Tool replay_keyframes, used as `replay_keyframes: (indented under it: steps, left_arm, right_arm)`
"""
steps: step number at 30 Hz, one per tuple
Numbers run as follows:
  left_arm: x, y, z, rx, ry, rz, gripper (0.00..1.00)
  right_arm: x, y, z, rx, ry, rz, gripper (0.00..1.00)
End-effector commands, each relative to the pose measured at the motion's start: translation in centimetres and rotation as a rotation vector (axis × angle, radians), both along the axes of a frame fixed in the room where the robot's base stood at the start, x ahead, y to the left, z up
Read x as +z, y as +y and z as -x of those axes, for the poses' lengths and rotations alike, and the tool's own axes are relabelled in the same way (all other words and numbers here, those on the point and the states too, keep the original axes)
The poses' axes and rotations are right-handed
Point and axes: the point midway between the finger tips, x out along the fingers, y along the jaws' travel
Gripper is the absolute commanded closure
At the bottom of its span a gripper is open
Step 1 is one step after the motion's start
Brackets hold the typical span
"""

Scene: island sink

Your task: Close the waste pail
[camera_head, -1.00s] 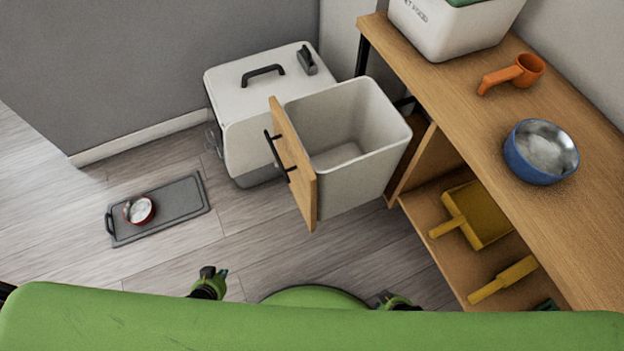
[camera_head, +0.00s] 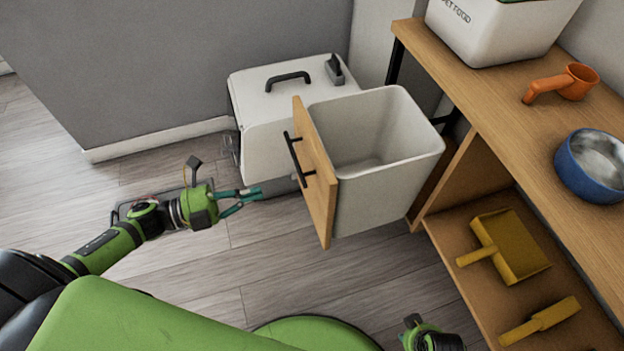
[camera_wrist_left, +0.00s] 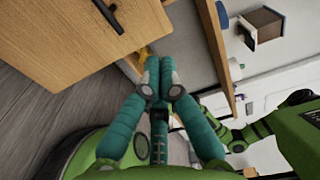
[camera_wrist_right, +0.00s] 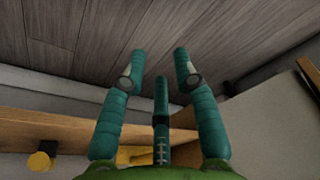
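The waste pail (camera_head: 388,190) is a white open-topped bin with a wooden front panel (camera_head: 318,185), pulled out from the shelf unit. A black handle (camera_head: 297,159) is on the panel's outer face. The panel (camera_wrist_left: 85,35) and handle (camera_wrist_left: 108,14) also show in the left wrist view. My left gripper (camera_head: 260,191) is to the left of the panel, apart from it. Its fingertips (camera_wrist_left: 159,62) are together with nothing between them. My right gripper (camera_wrist_right: 159,55) is open and empty; only its wrist part shows at the bottom of the head view.
A white lidded box (camera_head: 270,120) stands behind the panel by the grey wall. The wooden shelf unit (camera_head: 490,90) at right holds a pet food bin (camera_head: 490,30), an orange scoop (camera_head: 570,85), a blue bowl (camera_head: 590,170) and a yellow dustpan (camera_head: 508,248).

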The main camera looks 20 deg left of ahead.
Motion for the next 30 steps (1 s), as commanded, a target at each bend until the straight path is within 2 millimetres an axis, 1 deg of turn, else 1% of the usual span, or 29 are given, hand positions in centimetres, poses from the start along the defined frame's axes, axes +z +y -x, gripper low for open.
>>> replay_keyframes:
  steps: [5,12,18,24,30]
  left_arm:
    - [0.2,-2.6,-1.9,0.002,-0.002,0.006,1.00]
    - [0.2,-6.9,-4.9,0.005,0.000,0.006,1.00]
    - [0.1,-9.6,-6.6,0.006,0.001,0.006,1.00]
    - [0.0,-10.7,-7.4,0.007,0.004,0.004,1.00]
    - [0.0,-10.8,-7.5,0.007,0.005,0.003,1.00]
  right_arm:
    - [0.3,0.0,-0.1,0.000,-0.002,0.001,0.70]
    - [0.6,0.0,-0.3,-0.001,-0.004,0.000,0.70]
    - [0.8,0.1,-0.4,-0.001,-0.007,-0.001,0.70]
    - [0.8,0.1,-0.5,-0.001,-0.007,-0.001,0.70]
    - [0.9,0.1,-0.5,-0.001,-0.008,-0.001,0.70]
